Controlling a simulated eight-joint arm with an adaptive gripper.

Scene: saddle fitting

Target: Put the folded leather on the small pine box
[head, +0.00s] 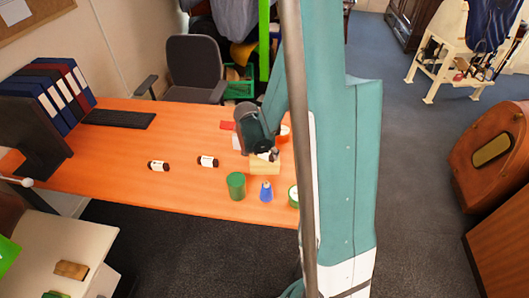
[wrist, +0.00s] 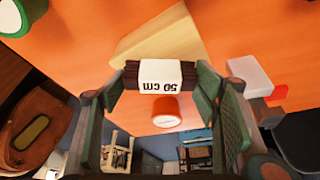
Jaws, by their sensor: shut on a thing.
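The folded leather (wrist: 160,75) is a dark brown bundle with a white band reading "50 cm", upside down in the wrist view. My gripper (wrist: 163,82) is shut on it, with a green-padded finger at each side. The small pine box (head: 265,167) is a pale yellow block on the orange desk in the head view. In the wrist view the box (wrist: 165,35) shows just behind the leather, which hides part of it. In the head view my gripper (head: 264,153) is at the box's top. I cannot tell whether the leather touches the box.
A green cylinder (head: 236,186), a blue bottle (head: 266,192) and a green-and-white container (head: 293,197) stand in front of the box. Two dark labelled bottles (head: 207,161) (head: 158,166) lie to its left. An orange round thing (head: 284,132) and a white block (wrist: 250,75) are close by.

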